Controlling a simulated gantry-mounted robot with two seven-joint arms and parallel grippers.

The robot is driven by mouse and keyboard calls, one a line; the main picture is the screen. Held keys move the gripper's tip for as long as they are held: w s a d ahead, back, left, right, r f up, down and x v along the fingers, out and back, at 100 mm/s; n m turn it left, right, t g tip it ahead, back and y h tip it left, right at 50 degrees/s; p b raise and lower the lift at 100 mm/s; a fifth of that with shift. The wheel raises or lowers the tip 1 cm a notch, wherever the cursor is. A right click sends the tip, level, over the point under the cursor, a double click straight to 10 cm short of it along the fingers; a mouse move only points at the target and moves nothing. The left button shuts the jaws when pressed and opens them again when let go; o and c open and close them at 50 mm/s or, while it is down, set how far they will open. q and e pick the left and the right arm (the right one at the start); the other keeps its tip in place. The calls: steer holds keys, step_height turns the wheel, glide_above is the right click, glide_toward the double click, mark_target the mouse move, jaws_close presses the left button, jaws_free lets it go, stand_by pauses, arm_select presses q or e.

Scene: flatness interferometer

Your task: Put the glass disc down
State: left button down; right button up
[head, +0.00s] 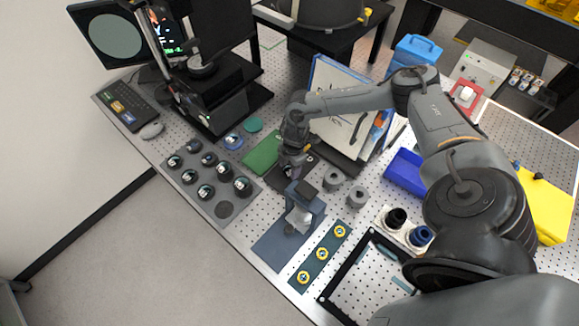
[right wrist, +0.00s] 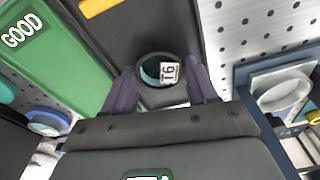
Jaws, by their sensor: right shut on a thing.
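In the head view the right gripper (head: 290,163) points down over a dark mat (head: 308,170), and the disc is mostly hidden. The dark mat with a yellow strip also shows in the right wrist view (right wrist: 130,30). I cannot tell whether the disc touches it. My left gripper is not in view.
A green mat (head: 262,155) marked GOOD lies left of the dark mat. A grey tray (head: 224,209) holds several dark-rimmed discs. A blue-grey stand (head: 303,208) and grey cylinders (head: 334,179) are close by.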

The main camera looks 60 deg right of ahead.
steer(key=shift+f, duration=0.1)
steer(key=o, duration=0.8)
